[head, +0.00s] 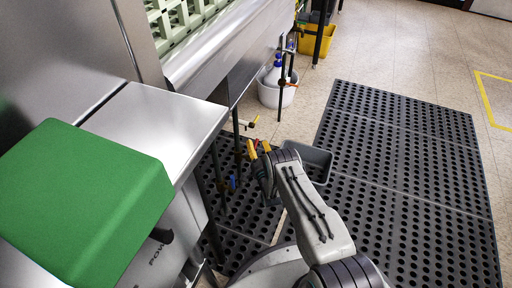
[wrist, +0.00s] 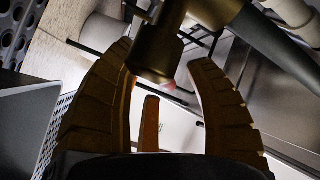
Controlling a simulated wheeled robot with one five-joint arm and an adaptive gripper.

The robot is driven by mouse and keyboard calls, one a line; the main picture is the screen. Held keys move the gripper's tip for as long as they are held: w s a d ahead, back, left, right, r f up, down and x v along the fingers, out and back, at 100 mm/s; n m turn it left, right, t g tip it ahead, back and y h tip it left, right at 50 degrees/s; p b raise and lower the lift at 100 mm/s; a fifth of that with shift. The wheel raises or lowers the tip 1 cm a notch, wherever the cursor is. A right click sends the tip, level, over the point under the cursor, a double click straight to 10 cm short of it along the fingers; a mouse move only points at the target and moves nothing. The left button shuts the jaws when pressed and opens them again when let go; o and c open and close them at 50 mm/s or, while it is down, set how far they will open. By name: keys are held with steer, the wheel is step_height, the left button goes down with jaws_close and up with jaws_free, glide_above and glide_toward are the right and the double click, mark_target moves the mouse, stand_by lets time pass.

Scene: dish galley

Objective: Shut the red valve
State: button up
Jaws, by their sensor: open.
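A small patch of red, likely the red valve's handle (head: 258,146), shows between my fingertips in the head view, mostly hidden by them. My gripper (head: 259,148) is at the pipes under the steel counter, its yellow-tipped fingers apart. In the wrist view my gripper (wrist: 165,75) is open, with a dark round pipe or valve body (wrist: 155,52) between the fingers. A faint red spot (wrist: 170,86) shows just below that body. I cannot tell whether the fingers touch it or how the handle is turned.
A blue valve handle (head: 233,183) is low to the left, and a pale handle (head: 249,122) is just above my gripper. A grey tub (head: 319,163) stands right of my gripper. A white bucket (head: 277,94) with bottles stands behind. Black perforated mats (head: 400,150) cover the floor.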

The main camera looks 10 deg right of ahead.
jaws_close()
stand_by(0.4)
steer(key=shift+g+p, duration=0.3)
steer(key=shift+p, duration=0.05)
steer(key=shift+w+f+m+g, duration=0.1)
steer(key=shift+f+m+g, duration=0.15)
steer(key=shift+m, duration=0.25)
steer(key=shift+d+f+m+g, duration=0.1)
steer(key=shift+f+m+g, duration=0.35)
steer(key=shift+g, duration=0.2)
jaws_free()
